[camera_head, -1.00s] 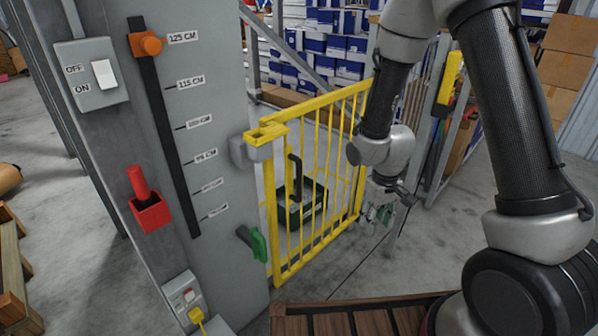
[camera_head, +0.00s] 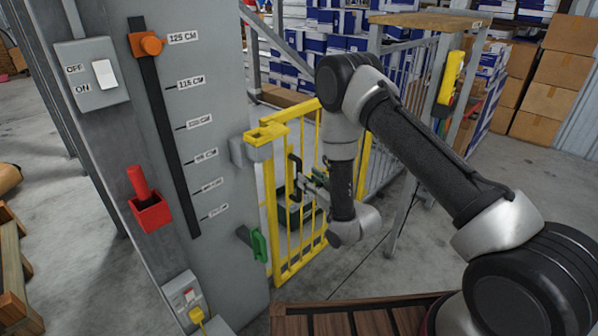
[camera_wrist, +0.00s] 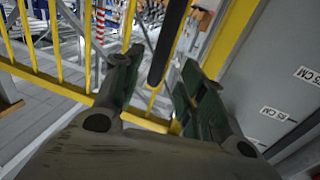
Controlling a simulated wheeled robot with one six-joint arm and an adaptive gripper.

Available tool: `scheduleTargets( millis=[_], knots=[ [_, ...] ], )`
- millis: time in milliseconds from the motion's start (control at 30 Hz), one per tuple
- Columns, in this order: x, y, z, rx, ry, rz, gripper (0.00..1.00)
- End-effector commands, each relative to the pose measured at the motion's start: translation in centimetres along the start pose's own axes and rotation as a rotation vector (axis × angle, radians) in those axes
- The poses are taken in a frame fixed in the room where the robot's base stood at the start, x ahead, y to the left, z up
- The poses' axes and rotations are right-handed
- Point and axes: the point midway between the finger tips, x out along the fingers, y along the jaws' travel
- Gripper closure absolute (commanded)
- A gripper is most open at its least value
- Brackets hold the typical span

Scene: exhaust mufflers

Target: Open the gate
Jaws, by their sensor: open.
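The yellow barred gate (camera_head: 270,205) stands upright beside the grey column, and my arm hides its right part. A black vertical handle (camera_head: 292,172) is on its left side. My gripper (camera_head: 306,182) is at handle height, close to the handle's right in the head view. In the wrist view my gripper (camera_wrist: 158,70) is open, with two dark green fingers spread apart. The black handle (camera_wrist: 168,42) shows in the gap between the fingers; I cannot tell whether it touches them. Yellow gate bars (camera_wrist: 52,40) show behind the left finger.
A wooden platform (camera_head: 335,320) lies at the front. A dark container (camera_head: 298,215) shows behind the gate. Cardboard boxes stand at the back right.

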Motion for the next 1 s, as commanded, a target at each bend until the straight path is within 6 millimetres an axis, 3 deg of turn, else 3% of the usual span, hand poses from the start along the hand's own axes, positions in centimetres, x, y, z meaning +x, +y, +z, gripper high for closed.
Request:
scheduleTargets(
  millis=[333, 733, 933, 1000],
  knots=[
    [5.5, 0.0, 0.0, -0.001, -0.002, 0.000, 0.59],
    [6.6, 0.0, 0.1, 0.000, -0.004, 0.000, 0.59],
    [6.6, 0.0, 0.1, 0.000, -0.004, 0.000, 0.96],
    [6.6, 0.0, 0.1, 0.000, -0.004, 0.000, 1.00]
  ],
)
